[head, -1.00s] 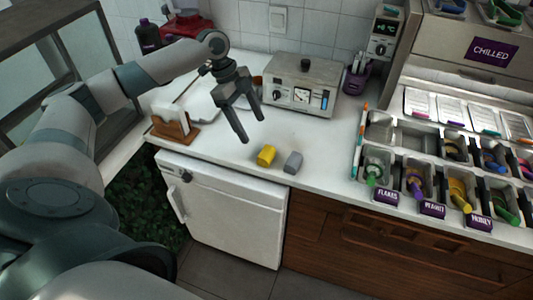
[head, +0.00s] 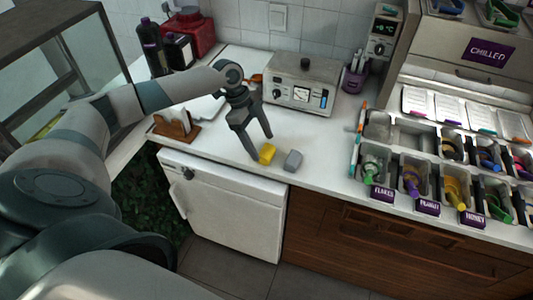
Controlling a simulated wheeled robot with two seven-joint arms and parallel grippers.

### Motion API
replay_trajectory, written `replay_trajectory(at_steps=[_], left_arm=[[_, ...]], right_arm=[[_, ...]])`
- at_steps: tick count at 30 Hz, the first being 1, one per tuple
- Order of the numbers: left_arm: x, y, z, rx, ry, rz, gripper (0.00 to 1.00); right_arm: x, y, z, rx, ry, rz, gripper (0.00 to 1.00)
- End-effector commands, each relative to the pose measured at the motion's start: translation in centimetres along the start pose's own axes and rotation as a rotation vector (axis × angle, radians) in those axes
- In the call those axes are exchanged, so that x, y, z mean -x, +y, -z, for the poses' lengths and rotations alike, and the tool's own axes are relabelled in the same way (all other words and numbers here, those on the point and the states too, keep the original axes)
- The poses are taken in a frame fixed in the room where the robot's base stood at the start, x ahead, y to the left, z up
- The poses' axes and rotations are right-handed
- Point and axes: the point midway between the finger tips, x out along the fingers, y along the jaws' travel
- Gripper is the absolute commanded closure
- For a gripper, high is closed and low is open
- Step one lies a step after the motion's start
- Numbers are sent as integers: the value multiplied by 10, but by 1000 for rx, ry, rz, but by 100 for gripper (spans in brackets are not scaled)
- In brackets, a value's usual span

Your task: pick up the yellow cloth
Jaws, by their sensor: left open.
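The yellow cloth (head: 267,153) is a small rolled or folded bundle on the white counter (head: 320,160), near its front edge. A similar grey cloth (head: 293,160) lies just to its right, apart from it. My left gripper (head: 262,148) is open and comes down from the upper left, with its fingertips at the yellow cloth. One finger is by its left side and the other by its far side. I cannot tell whether the fingers touch it. My right gripper is not in view.
A metal appliance with dials (head: 299,88) stands behind the gripper. A wooden holder with white cards (head: 176,127) is to the left. Topping bins with labels fill the right side. The counter right of the grey cloth is clear.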

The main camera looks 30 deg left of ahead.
Motion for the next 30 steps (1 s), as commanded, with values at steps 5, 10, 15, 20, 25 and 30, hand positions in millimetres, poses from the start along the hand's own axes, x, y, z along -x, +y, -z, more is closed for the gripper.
replay_trajectory(at_steps=[5, 10, 15, 20, 25, 30], left_arm=[[-14, -4, 3, 1, 1, -3, 30], [-36, -6, 2, 2, 0, -3, 30], [-47, -6, 1, 1, 0, -2, 30], [-48, -6, 0, 1, 0, -1, 30], [-47, -6, 0, 1, 0, -1, 30], [-47, -6, 0, 1, 0, -1, 44]], right_arm=[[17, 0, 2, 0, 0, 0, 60], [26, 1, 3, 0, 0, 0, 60], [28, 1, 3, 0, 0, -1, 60], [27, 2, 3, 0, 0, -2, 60], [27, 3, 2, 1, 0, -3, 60], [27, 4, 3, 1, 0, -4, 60]])
